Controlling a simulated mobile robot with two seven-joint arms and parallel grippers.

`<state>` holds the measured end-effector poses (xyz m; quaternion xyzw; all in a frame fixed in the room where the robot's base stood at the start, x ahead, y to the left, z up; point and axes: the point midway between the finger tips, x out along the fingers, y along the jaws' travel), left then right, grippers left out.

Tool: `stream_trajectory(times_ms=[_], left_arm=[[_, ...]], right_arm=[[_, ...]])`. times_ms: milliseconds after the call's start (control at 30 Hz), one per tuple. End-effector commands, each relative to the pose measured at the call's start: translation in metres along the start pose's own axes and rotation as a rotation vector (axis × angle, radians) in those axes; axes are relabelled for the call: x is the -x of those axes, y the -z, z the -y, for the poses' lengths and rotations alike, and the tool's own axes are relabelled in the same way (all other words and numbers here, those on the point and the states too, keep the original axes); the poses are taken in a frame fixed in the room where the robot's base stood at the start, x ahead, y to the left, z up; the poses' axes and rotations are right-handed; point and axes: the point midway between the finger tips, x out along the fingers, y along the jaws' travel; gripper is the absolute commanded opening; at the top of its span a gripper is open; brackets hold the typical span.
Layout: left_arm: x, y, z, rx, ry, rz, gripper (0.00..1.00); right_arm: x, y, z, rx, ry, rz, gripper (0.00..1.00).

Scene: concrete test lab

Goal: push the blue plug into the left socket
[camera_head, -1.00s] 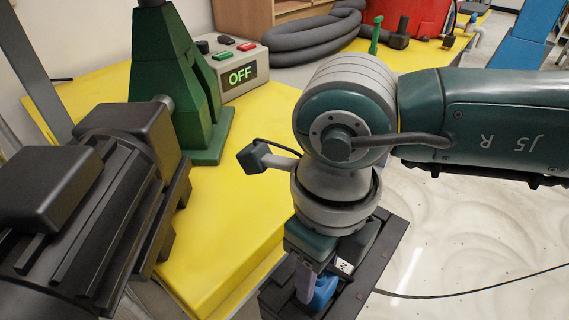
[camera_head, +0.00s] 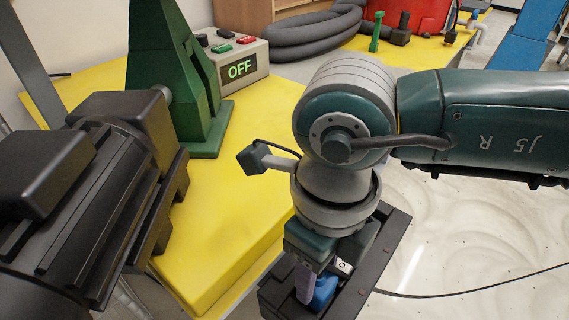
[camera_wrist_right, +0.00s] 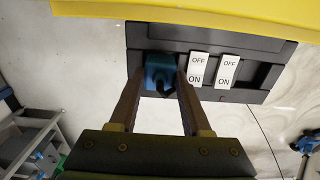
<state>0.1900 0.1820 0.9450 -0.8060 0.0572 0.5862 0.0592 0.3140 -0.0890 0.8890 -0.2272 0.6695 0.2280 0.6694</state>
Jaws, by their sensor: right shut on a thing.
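The blue plug (camera_wrist_right: 159,72) is between the fingers of my right gripper (camera_wrist_right: 160,85), which is shut on it. In the right wrist view the plug is at the left end of the black socket box (camera_wrist_right: 185,32). It covers the left socket, so how deep it sits is hidden. In the head view the plug (camera_head: 322,292) shows low, beside a finger of my right gripper (camera_head: 310,290), over the black box (camera_head: 391,240). My left gripper is not in view.
A black motor (camera_head: 100,200), green stand (camera_head: 165,75) and OFF display box (camera_head: 240,68) occupy the bench's left side.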

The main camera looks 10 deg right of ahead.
Motion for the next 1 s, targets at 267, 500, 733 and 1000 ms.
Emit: stream_trajectory(times_ms=[267,500,733,1000], left_arm=[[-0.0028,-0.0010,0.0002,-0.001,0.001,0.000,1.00],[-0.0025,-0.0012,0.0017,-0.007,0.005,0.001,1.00],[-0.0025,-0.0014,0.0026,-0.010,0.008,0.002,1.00],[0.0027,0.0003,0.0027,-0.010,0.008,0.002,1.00]], right_arm=[[-0.0029,-0.0001,0.0001,0.000,0.000,0.000,0.00],[-0.0026,0.0000,0.0002,0.000,0.000,0.000,0.72],[-0.0026,0.0001,0.0001,0.000,0.000,0.000,0.83],[0.0032,0.0001,0.0002,0.000,0.000,0.000,0.83]])
